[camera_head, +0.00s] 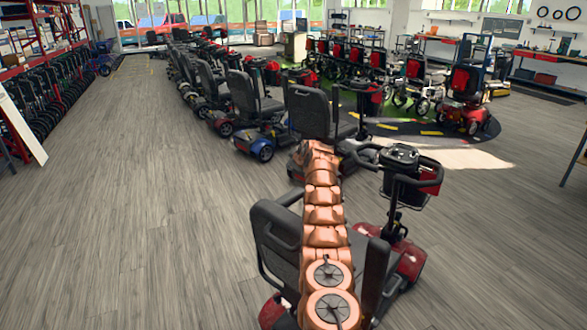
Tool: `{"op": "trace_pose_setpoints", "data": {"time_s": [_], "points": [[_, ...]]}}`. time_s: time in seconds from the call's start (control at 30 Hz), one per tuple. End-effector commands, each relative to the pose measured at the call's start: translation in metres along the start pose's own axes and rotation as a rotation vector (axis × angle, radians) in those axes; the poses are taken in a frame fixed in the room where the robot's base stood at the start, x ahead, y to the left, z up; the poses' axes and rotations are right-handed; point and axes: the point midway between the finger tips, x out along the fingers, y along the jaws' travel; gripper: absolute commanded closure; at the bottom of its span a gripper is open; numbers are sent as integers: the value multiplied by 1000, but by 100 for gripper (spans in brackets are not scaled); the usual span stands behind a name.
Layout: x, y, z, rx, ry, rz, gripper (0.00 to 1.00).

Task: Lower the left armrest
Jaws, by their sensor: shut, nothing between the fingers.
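A red mobility scooter with a black seat stands right in front of me; its red body (408,262) shows at the right. Its seat backrest (275,238) is left of my copper-coloured arm, and its tiller with handlebars (402,157) and basket is at the upper right. A dark upright pad (375,275), which looks like a raised armrest, stands just right of my arm. A dark bar (283,198) beside the backrest top may be the other armrest. My arm reaches forward over the seat and covers its middle. My gripper does not show past the arm links.
Another scooter with a black seat (309,112) stands just beyond my arm's far end. A row of scooters (255,105) runs to the back. Red-seated wheelchairs (415,75) stand at the back right. The wooden floor (130,220) at left is clear.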

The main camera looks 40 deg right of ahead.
Motion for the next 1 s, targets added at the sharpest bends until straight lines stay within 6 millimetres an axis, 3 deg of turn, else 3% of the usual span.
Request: {"op": "trace_pose_setpoints", "data": {"time_s": [0.5,1.0], "points": [[-19,5,4,0,3,2,100],[-82,30,6,0,3,4,100]]}}
